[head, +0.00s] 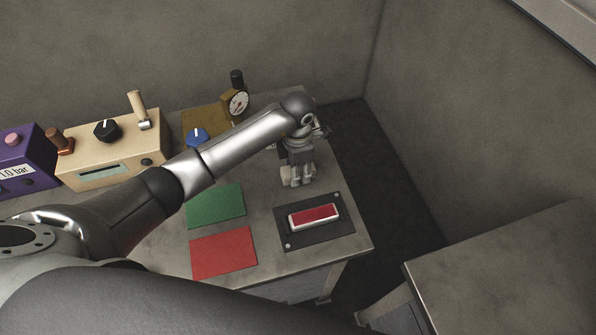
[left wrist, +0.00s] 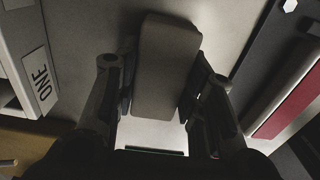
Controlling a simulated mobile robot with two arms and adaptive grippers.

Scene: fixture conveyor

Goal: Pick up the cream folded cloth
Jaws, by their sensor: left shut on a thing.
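The folded cloth (left wrist: 165,65) is a rounded, block-like pad in the left wrist view, looking grey-brown in the shadow. It sits between the two fingers of my left gripper (left wrist: 162,88), which are shut on its sides. In the head view my left gripper (head: 298,176) points down over the right part of the table, behind the dark plate. Only a small pale part shows at its fingers there, and most of the cloth is hidden. I cannot tell whether the cloth touches the table. My right gripper is in neither view.
A dark plate (head: 284,232) with a red-topped bar (head: 315,215) lies in front of the gripper. Green (head: 215,206) and red (head: 223,252) mats lie to the left. A cream control box (head: 120,150) and a gauge (head: 238,103) stand behind. A gap separates another table (head: 510,265).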

